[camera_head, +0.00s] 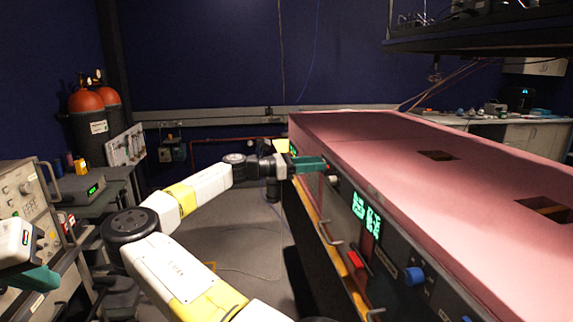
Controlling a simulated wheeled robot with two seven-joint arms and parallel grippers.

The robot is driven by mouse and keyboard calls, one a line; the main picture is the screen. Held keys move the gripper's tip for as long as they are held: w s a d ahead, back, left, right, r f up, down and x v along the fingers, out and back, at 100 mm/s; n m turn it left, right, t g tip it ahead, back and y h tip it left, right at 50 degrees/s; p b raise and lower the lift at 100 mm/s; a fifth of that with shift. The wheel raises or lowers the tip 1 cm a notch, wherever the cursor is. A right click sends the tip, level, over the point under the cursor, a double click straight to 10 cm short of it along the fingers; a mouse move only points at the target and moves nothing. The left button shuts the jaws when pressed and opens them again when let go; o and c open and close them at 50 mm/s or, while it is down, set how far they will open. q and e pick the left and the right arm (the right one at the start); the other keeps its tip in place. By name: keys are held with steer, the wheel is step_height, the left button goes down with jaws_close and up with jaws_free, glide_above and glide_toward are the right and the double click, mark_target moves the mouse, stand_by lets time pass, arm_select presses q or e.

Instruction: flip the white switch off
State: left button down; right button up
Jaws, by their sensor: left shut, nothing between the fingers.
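My left gripper (311,164), with teal fingers on a black wrist, is shut and empty. It reaches in from the left to the far part of the black control panel (391,250), on the front of the pink foam enclosure. A small pale piece (333,180) on the panel is just right of and below the fingertips. It may be the white switch, but it is too small to tell its position. I cannot tell whether the fingers touch it.
The panel has green lit displays (366,212), a red switch (355,260), a blue knob (414,276) and metal handles. The pink foam top (390,150) has square openings. Benches with instruments (27,210) and red-topped cylinders (88,101) stand left. The grey floor (240,235) between is mostly clear.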

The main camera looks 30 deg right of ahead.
jaws_close()
steer(key=shift+a+f+g+h, duration=0.1)
steer(key=shift+f+g+h, duration=0.15)
steer(key=shift+h, duration=0.55)
steer(key=shift+f+g+h, duration=0.2)
steer(key=shift+g+h, duration=0.05)
steer(key=shift+h, duration=0.55)
steer(key=shift+o, duration=0.2)
jaws_free()
steer(key=shift+w+a, duration=0.1)
steer(key=v, duration=0.7)
steer(key=shift+a, duration=0.25)
steer(key=shift+w+f, duration=0.1)
steer(key=shift+f, duration=0.05)
